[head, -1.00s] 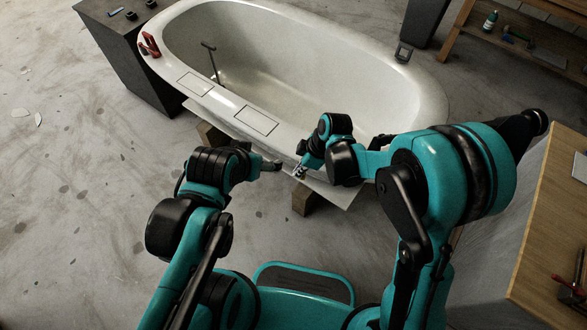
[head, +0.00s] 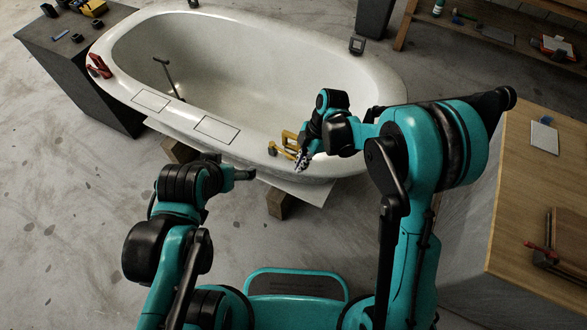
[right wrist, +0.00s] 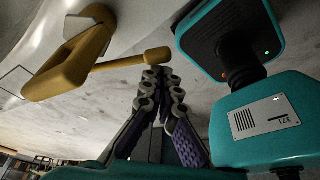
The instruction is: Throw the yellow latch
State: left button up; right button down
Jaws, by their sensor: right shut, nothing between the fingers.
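The yellow latch (head: 289,141) sits on the near rim of the white hull mould (head: 236,154), toward its right end. In the right wrist view the latch (right wrist: 75,66) fills the upper left, with its arm ending in a round knob (right wrist: 157,57). My right gripper (head: 301,166) is shut and empty, just right of the latch. In the right wrist view its closed fingertips (right wrist: 158,76) lie just below the knob; I cannot tell whether they touch it. My left gripper (head: 244,174) is left of the latch, in front of the mould; its fingers are too small to read.
A red latch (head: 98,65) sits on the mould's left rim. Rectangular outlines mark the near rim, and a thin lever (head: 168,75) stands inside. A dark block (head: 85,85) stands left. A wooden table (head: 510,190) with a clamp is at right. Wooden blocks (head: 277,203) lie under the mould.

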jog(key=shift+w+d, duration=0.7)
jog(key=shift+w, duration=0.25)
jog(key=shift+w+d, duration=0.1)
jog(key=shift+w, duration=0.05)
jog(key=shift+w+d, duration=0.1)
jog(key=shift+w, duration=0.05)
